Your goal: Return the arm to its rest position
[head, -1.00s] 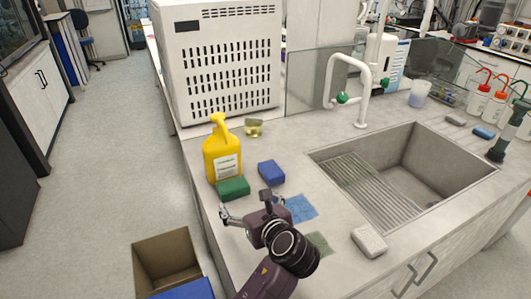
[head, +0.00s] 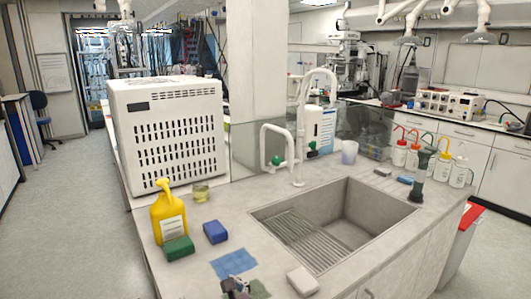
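One of my grippers (head: 237,286) shows only in part at the bottom edge of the head view, over the counter in front of the blue cloth (head: 234,264). Its arm is out of the frame, and its fingers are too cut off to tell open from shut. From this frame alone I cannot tell which arm it belongs to. No second gripper shows.
The counter holds a yellow bottle (head: 169,216), a green sponge (head: 178,248), a blue sponge (head: 215,232), a white block (head: 303,281) and a sink (head: 358,210) with white taps. A vented white box (head: 166,135) stands behind. Floor at left is clear.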

